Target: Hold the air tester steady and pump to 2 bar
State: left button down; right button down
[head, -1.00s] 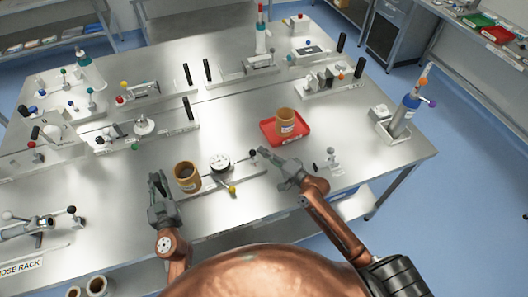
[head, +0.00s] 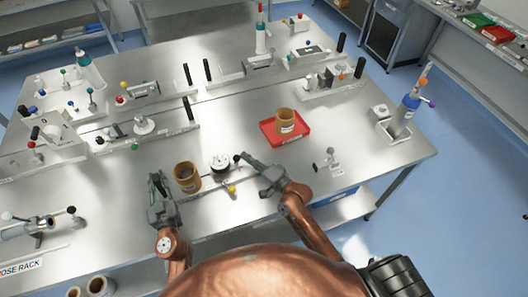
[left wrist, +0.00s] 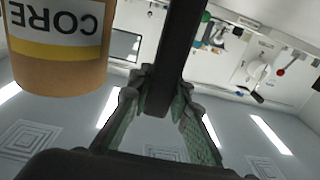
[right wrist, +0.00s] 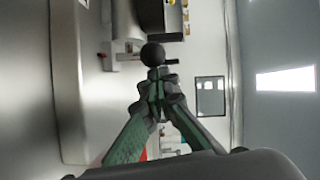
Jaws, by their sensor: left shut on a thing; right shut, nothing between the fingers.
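The air tester shows in the head view as a low bar with a round white-faced gauge (head: 220,164), a yellow knob (head: 231,189) and a black ball knob (head: 238,158) at its right. The gauge reading is too small to tell. My left gripper (head: 157,178) is shut on a dark upright handle (left wrist: 178,50), which shows between its fingers in the left wrist view; in the head view the gripper hides it. My right gripper (head: 247,161) is shut and empty, its fingertips at the black ball knob. In the right wrist view the knob (right wrist: 152,54) sits just beyond the fingertips; contact is unclear.
A brown core (head: 187,178) stands close right of my left gripper; its label shows in the left wrist view (left wrist: 58,50). A red tray (head: 268,130) holds another core (head: 285,120). A small metal fitting (head: 328,160) lies to the right. The table's front edge is near.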

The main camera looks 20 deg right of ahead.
jog(key=shift+w+d, duration=0.1)
jog(key=shift+d, duration=0.3)
jog(key=d, duration=0.2)
jog(key=shift+w+d+r, duration=0.3)
jog(key=shift+d+r, duration=0.05)
jog(key=shift+d, duration=0.05)
jog(key=v, duration=1)
jog(key=shift+d, duration=0.15)
jog(key=c, duration=2.7)
grip_release()
jog(key=shift+c, duration=0.2)
